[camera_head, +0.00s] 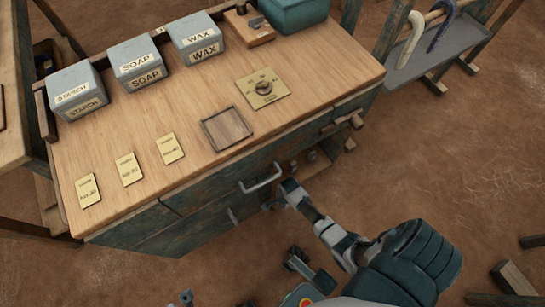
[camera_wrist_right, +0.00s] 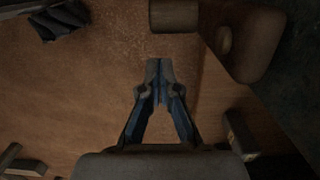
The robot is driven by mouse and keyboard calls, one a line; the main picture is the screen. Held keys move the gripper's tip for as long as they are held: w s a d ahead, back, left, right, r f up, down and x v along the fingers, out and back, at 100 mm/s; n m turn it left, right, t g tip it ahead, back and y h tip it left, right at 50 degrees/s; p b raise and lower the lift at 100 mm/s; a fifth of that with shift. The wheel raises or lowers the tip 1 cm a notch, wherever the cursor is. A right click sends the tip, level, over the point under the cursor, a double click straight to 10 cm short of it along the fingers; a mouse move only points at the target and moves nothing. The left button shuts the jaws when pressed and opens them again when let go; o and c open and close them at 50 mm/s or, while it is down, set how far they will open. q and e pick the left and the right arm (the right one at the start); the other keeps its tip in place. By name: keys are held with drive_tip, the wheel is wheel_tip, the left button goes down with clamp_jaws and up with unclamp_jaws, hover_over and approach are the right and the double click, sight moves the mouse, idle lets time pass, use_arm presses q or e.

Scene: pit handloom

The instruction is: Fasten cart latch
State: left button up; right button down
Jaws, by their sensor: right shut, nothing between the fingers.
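The cart (camera_head: 215,130) is a wooden-topped bench with worn dark green sides. A wooden turn-piece with a peg (camera_head: 345,123), which looks like the latch, sits on its front near the right corner. My right gripper (camera_head: 285,188) is low at the cart's front, left of and below that piece, close to a metal handle (camera_head: 262,180). In the right wrist view the gripper (camera_wrist_right: 158,68) is shut and empty above the brown floor. A wooden peg (camera_wrist_right: 174,13) shows beyond its tips. Only a small part at the bottom edge may be my left gripper (camera_head: 185,298).
On the cart top stand grey starch (camera_head: 77,88), soap (camera_head: 137,62) and wax (camera_head: 198,40) boxes, a brass dial plate (camera_head: 263,88), a shallow wooden tray (camera_head: 227,129) and several brass cards. A grey rack (camera_head: 440,55) stands at the right.

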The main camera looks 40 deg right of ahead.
drive_tip(key=shift+w+a+r, duration=0.1)
drive_tip(key=shift+w+a, duration=0.1)
drive_tip(key=shift+a, duration=0.35)
drive_tip(key=shift+w+a+r, duration=0.1)
drive_tip(key=shift+w+a, duration=0.05)
drive_tip(key=shift+a, duration=0.4)
